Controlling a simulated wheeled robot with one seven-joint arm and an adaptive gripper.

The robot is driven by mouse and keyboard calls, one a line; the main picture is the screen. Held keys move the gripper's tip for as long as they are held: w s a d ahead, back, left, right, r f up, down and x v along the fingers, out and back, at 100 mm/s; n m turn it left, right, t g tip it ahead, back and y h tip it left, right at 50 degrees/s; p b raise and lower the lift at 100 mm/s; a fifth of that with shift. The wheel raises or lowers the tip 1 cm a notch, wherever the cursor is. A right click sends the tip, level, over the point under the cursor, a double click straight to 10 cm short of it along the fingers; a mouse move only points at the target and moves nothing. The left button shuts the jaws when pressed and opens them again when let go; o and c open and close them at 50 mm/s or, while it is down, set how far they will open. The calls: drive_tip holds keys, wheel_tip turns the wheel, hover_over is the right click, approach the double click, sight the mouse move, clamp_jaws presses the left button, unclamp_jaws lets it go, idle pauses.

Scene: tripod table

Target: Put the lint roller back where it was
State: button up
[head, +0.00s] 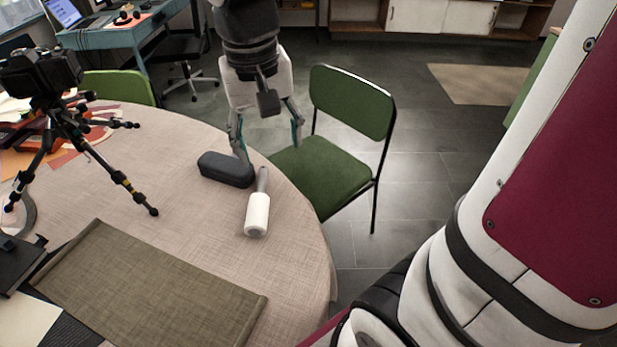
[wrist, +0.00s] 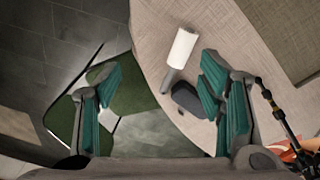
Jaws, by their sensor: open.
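The lint roller (head: 257,214) lies on the round table near its right edge. Its white roll points toward the near side and its grey handle toward my gripper. It also shows in the wrist view (wrist: 182,48), beyond and between the fingertips, nearer the right one. My gripper (head: 268,146) is open and empty. It is above the table's far right edge, past the handle end of the roller. In the wrist view the green-padded fingers (wrist: 158,78) are wide apart, and nothing is between the pads.
A dark case (head: 226,169) lies beside the roller's handle, close to the left finger in the head view. A tripod with a camera (head: 60,115) stands on the table's left. An olive cloth mat (head: 150,290) lies in front. A green chair (head: 325,172) stands by the edge.

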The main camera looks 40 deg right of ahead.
drive_tip(key=s+a+r+n+t+y, duration=0.1)
drive_tip(key=s+n, duration=0.2)
drive_tip(key=s, duration=1.3)
drive_tip(key=shift+s+a+r+n+t, duration=0.15)
drive_tip(key=shift+s+r+n+t, duration=0.15)
drive_tip(key=shift+t, duration=0.1)
drive_tip(key=shift+w+r, duration=0.1)
wheel_tip(320, 180, up, 9)
drive_tip(key=t+p, duration=0.1)
drive_tip(key=p, duration=0.6)
drive_tip(key=shift+t+p, duration=0.35)
drive_tip(key=shift+t, duration=0.05)
